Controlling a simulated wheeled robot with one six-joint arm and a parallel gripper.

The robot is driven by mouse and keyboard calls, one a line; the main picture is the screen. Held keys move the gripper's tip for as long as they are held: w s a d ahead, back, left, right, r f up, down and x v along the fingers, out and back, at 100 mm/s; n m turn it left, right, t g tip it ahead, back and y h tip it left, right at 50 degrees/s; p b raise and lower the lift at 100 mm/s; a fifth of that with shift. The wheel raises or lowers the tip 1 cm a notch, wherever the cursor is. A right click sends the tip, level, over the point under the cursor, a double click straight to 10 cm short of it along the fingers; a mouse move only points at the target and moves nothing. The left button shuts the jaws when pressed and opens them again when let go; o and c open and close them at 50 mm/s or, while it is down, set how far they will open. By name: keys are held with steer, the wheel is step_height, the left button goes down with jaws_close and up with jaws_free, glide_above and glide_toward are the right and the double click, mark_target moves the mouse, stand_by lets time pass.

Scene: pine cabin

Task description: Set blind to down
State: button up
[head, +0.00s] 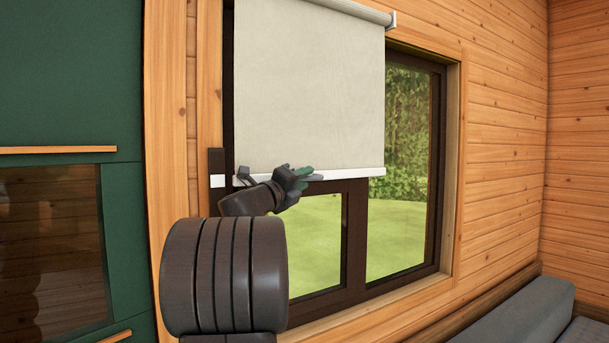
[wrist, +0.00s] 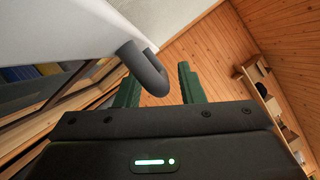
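The blind (head: 310,90) is a pale roller sheet hanging over the upper left part of the window. Its white bottom bar (head: 350,174) sits around mid-window, with glass bare below. My gripper (head: 305,176) is at the bar, left of its middle. In the wrist view my gripper (wrist: 160,84) has its two green fingers apart, with nothing clamped. A grey curved hook (wrist: 145,66) projects from beside the pale blind (wrist: 75,25) and reaches toward the space between the fingers. I cannot tell whether it touches a finger.
A dark upright strip with a white mark (head: 217,181) stands left of the blind. The dark window frame (head: 355,235) lies behind. A green cabinet (head: 70,90) is at the left, and a grey cushioned seat (head: 520,312) is at the lower right. Wall shelves (wrist: 262,95) show in the wrist view.

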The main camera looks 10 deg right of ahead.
steer(key=shift+w+d+r, duration=0.1)
steer(key=shift+w+d, duration=0.25)
steer(key=shift+d, duration=0.05)
jaws_close()
step_height(320, 180, down, 49)
steer(key=b, duration=2.8)
steer(key=shift+r+b, duration=0.2)
steer(key=shift+b, duration=0.2)
steer(key=shift+f, duration=0.15)
jaws_free()
